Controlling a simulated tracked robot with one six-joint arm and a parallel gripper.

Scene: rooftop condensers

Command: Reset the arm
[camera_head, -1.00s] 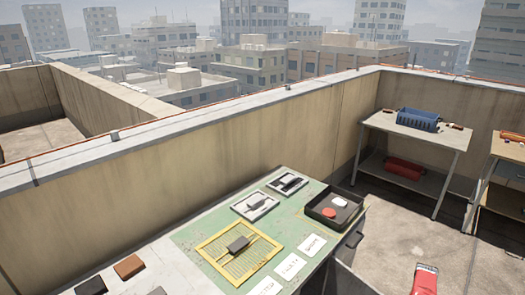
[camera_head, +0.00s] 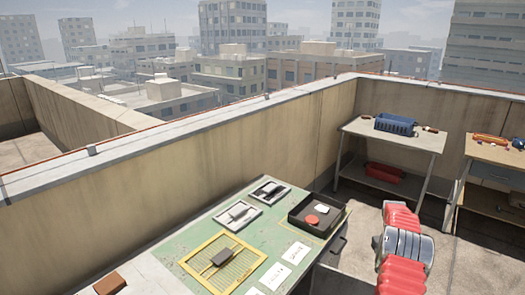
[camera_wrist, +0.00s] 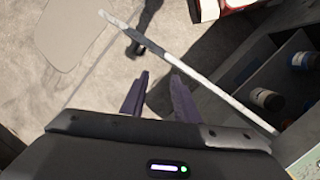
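My arm, red with a grey joint, rises at the lower right of the head view; its end is out of that view. My gripper (camera_wrist: 159,88) shows in the wrist view with its two dark fingers apart and nothing visible between them. Beyond the fingers is grey floor (camera_wrist: 75,100). A long pale bar (camera_wrist: 205,82) crosses the wrist view diagonally beyond the fingertips; I cannot tell what it belongs to.
A green-topped bench (camera_head: 172,243) holds a yellow slotted plate (camera_head: 243,273), a dark tray (camera_head: 296,223) with a red disc and several cards. A table (camera_head: 428,142) with a blue basket (camera_head: 394,124) stands behind. Bottles (camera_wrist: 266,99) stand in a compartment in the wrist view.

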